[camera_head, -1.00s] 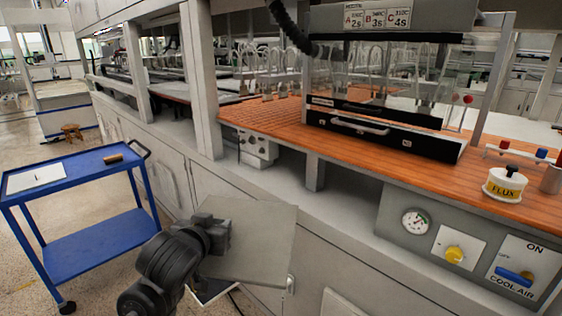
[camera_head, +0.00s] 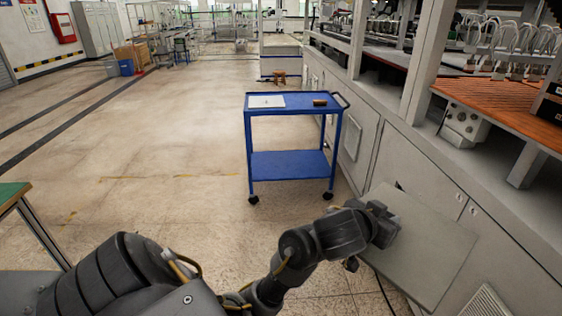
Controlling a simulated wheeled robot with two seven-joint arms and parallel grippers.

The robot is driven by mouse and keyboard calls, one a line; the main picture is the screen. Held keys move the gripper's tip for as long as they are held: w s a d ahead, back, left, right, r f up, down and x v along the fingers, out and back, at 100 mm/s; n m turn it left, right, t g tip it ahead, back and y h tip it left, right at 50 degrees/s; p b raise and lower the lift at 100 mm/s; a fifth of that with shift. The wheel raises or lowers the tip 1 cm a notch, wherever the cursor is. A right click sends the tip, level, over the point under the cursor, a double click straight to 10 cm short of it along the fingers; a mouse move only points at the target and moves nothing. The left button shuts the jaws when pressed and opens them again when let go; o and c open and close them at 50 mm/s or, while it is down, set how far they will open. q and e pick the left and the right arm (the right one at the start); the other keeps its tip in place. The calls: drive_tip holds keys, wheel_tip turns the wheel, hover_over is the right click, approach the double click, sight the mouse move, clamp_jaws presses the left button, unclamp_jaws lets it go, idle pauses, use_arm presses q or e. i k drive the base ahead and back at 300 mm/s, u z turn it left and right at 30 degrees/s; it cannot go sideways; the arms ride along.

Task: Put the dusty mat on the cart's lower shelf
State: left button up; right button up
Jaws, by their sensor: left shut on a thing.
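My left gripper (camera_head: 384,222) is shut on the edge of a flat grey mat (camera_head: 428,252). It holds the mat tilted in front of the bench cabinets, clear of the cart. Dust on the mat cannot be made out. The blue cart (camera_head: 291,105) stands ahead, beyond the gripper and to its left. Its lower shelf (camera_head: 290,164) is bare. Its top shelf bears a white sheet (camera_head: 266,101) and a small brown block (camera_head: 320,102). My right gripper is not in view.
The grey bench cabinets (camera_head: 405,165) run along the right, close to the mat. A green-topped table (camera_head: 12,194) stands at the left edge. The floor (camera_head: 150,150) left of the cart is open. A small stool (camera_head: 279,76) stands behind the cart.

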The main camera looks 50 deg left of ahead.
sight(289, 163)
drive_tip(key=u, duration=0.45)
drive_tip(key=i, duration=0.2)
drive_tip(key=u, duration=1)
drive_tip(key=i, duration=0.75)
drive_tip(key=u, duration=0.4)
drive_tip(key=i, duration=1.25)
drive_tip(key=z, duration=0.55)
